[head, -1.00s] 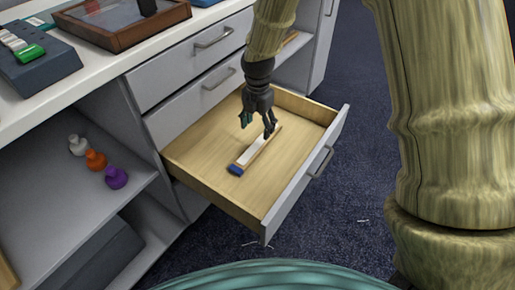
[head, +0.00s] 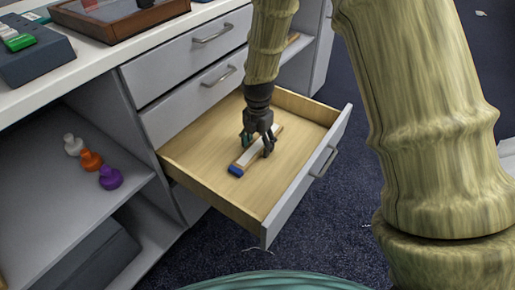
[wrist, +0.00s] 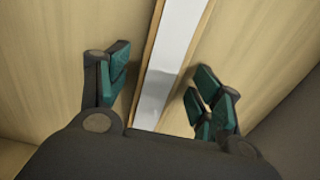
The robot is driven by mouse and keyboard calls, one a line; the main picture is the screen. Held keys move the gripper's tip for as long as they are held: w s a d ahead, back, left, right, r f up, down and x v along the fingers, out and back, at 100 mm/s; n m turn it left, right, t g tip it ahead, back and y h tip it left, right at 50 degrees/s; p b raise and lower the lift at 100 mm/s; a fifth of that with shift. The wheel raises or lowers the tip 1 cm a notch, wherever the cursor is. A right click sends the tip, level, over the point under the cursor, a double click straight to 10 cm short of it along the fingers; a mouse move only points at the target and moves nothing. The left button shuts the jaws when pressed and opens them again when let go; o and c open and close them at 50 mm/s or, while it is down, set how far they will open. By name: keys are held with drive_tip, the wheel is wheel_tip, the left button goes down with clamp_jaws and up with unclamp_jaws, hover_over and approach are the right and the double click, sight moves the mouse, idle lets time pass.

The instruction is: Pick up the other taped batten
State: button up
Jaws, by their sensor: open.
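The batten (head: 245,162) lies flat on the floor of an open drawer (head: 205,168) in the head view. It is a light wooden strip with a white or silvery top face and blue tape at its near end. My gripper (head: 258,151) is open and hangs low over the batten. In the wrist view the batten (wrist: 171,62) runs between the two spread fingers of my gripper (wrist: 160,98), with a gap on each side. Its far end is partly hidden by my gripper in the head view.
The drawer's front panel (head: 308,178) and side walls surround the batten. Closed drawers (head: 190,50) are above. A shelf at left holds white, orange and purple knobbed pieces (head: 90,160). A framed case (head: 120,18) and a grey device (head: 35,60) stand on the top.

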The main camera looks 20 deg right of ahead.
drive_tip(key=c, duration=1.2)
drive_tip(key=shift+o, duration=0.2)
